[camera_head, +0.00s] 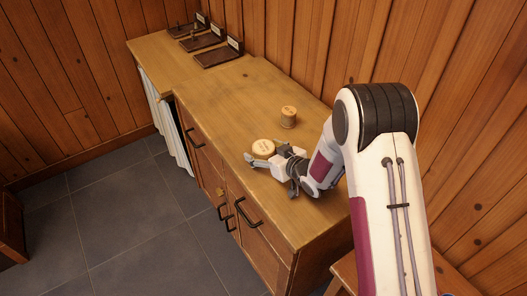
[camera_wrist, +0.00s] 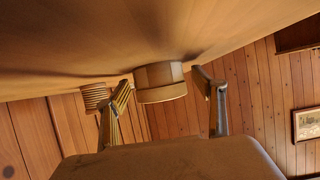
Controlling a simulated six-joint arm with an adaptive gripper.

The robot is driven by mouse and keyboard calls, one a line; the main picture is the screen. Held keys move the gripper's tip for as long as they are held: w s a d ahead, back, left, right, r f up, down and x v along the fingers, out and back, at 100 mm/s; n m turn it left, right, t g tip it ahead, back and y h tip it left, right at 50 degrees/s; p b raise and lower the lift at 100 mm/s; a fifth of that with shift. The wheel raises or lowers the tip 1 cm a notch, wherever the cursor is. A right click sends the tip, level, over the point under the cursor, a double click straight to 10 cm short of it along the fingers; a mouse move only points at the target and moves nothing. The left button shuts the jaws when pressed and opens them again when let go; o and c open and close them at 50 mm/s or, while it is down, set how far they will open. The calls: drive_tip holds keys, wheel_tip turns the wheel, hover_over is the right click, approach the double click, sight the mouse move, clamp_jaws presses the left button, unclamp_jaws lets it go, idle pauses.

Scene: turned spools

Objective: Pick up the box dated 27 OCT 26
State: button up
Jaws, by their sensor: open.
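A round, pale wooden box (camera_head: 263,147) with small dark print on its lid stands on the wooden counter; the print is too small to read. In the wrist view this box (camera_wrist: 160,80) shows between the two fingers, with gaps on both sides. My gripper (camera_head: 267,153) is low over the counter, open, with its fingers reaching to either side of the box. A second round box (camera_head: 288,112), with ridged sides and a printed lid, stands farther back and right. It also shows in the wrist view (camera_wrist: 95,97), left of the left finger. Its date is unreadable too.
Several dark stands with white labels (camera_head: 217,52) sit at the counter's far end, with small items on some. The counter (camera_head: 215,95) between them and the boxes is clear. A plank wall (camera_head: 300,45) runs along the back, and the front edge drops to a tiled floor.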

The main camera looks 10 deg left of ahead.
sight(264, 147)
drive_tip(key=shift+w+a+f, duration=0.1)
drive_tip(key=shift+a, duration=0.05)
idle(0.4)
drive_tip(key=c, duration=1.1)
drive_tip(key=shift+c, duration=0.2)
drive_tip(key=shift+r, duration=5)
